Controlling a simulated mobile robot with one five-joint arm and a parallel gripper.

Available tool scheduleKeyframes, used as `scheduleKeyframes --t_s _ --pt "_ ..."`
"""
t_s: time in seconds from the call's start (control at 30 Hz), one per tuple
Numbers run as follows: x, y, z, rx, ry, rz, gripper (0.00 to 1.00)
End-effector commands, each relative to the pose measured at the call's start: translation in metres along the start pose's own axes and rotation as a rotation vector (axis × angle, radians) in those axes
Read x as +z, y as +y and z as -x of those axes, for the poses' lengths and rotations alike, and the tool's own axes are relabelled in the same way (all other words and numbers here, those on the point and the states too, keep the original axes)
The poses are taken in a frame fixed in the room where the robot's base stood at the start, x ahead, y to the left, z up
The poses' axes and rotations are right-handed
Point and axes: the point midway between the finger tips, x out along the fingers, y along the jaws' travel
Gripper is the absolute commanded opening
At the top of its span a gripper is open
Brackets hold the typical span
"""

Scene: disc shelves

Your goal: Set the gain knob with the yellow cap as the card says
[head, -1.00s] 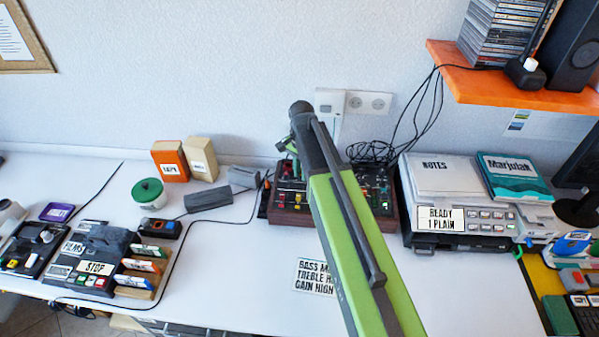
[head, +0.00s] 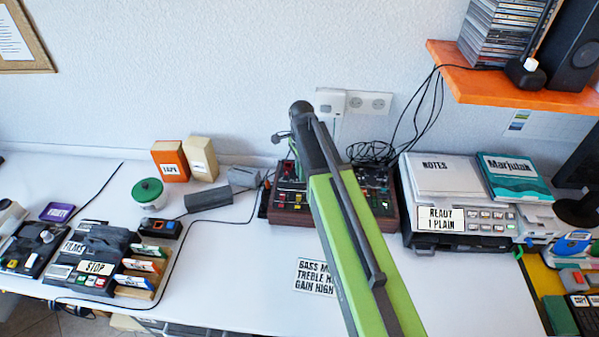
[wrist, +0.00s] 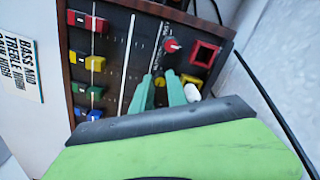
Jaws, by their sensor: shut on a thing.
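The dark mixer panel with wooden sides (head: 292,217) stands on the white desk against the wall, partly hidden behind my arm. In the wrist view, the yellow-capped knob (wrist: 160,82) sits between the two teal fingers of my gripper (wrist: 160,93), which is shut on it. The knob's pointer cannot be made out. A red-capped knob (wrist: 172,45) is beside it on the panel. The card (head: 316,277) lies on the desk in front of the mixer, partly hidden by my arm; its last line reads GAIN HIGH. It also shows in the wrist view (wrist: 22,70).
Red, yellow, green and blue slider caps (wrist: 95,62) line the panel, and a red square button (wrist: 205,54) is near the knobs. A white machine (head: 462,222) stands right of the mixer. Black cables (head: 371,152) lie behind. The desk left of the card is mostly clear.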

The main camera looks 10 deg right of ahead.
Motion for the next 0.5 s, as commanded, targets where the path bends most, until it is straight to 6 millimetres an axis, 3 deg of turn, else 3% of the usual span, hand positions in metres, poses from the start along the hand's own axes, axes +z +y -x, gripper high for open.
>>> scheduleKeyframes --t_s 0.3,0.33,0.5 --pt "-0.0004 -0.0028 0.0002 -0.008 0.002 -0.001 0.0" --pt "-0.0004 -0.0028 0.0002 -0.008 0.002 0.0 0.2" --pt "-0.0003 -0.0022 0.0002 -0.006 0.002 0.0 0.4"
